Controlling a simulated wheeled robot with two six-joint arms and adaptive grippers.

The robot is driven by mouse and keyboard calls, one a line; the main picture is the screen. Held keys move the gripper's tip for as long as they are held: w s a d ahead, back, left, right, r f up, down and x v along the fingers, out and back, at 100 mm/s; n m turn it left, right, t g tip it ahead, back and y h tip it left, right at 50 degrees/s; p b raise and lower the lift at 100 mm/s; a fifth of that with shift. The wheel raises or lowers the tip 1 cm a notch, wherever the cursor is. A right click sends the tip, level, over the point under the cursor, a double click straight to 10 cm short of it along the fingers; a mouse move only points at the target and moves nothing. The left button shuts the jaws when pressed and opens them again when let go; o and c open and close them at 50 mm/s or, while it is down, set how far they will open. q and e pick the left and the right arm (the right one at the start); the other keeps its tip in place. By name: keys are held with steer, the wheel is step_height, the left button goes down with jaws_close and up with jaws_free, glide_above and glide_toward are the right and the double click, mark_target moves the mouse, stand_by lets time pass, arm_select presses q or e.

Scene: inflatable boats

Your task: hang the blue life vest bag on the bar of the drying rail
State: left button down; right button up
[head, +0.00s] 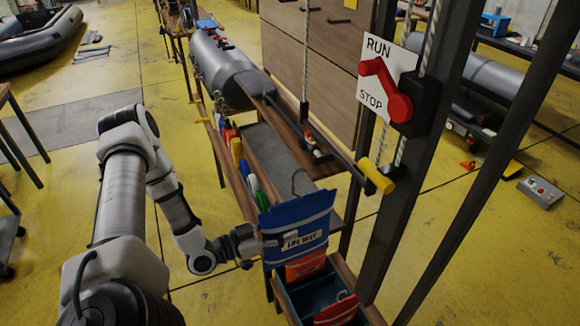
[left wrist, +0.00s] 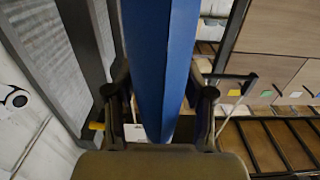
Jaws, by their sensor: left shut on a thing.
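The blue life vest bag (head: 297,218) has a pale "LIFE VEST" label and a thin grey hook (head: 296,182) above its top. My left gripper (head: 258,241) is shut on the bag from its left side and holds it upright. In the left wrist view the bag (left wrist: 162,60) is a tall blue strip between the fingers (left wrist: 163,100). A dark bar (head: 345,160) with a yellow end (head: 375,176) lies above and to the right of the bag; it looks like the drying rail's bar. The hook appears apart from it. My right gripper is out of view.
A dark post with a red RUN/STOP lever (head: 386,90) stands right of the bar. Below the bag are an orange bag (head: 305,267) and a teal bin (head: 311,296) with a red item (head: 337,311). A shelf with bottles (head: 252,180) is behind. Yellow floor is open at left.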

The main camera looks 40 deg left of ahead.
mark_target(308, 219)
arm_select(q)
steer(key=shift+w+f+b, duration=0.3)
steer(key=shift+w+b, duration=0.45)
steer(key=shift+w, duration=0.1)
steer(key=b+x, duration=0.2)
steer(key=x, duration=0.1)
steer(key=shift+d, duration=0.25)
steer(key=shift+b+x, duration=0.8)
steer(key=shift+x, duration=0.35)
steer(key=b+x, duration=0.4)
steer(key=x, duration=0.3)
steer(key=shift+b, duration=0.35)
steer(key=shift+a+f+b, duration=0.15)
steer(key=shift+f+b, duration=1.05)
steer(key=shift+f, duration=0.2)
steer(key=shift+c, duration=1.7)
jaws_free()
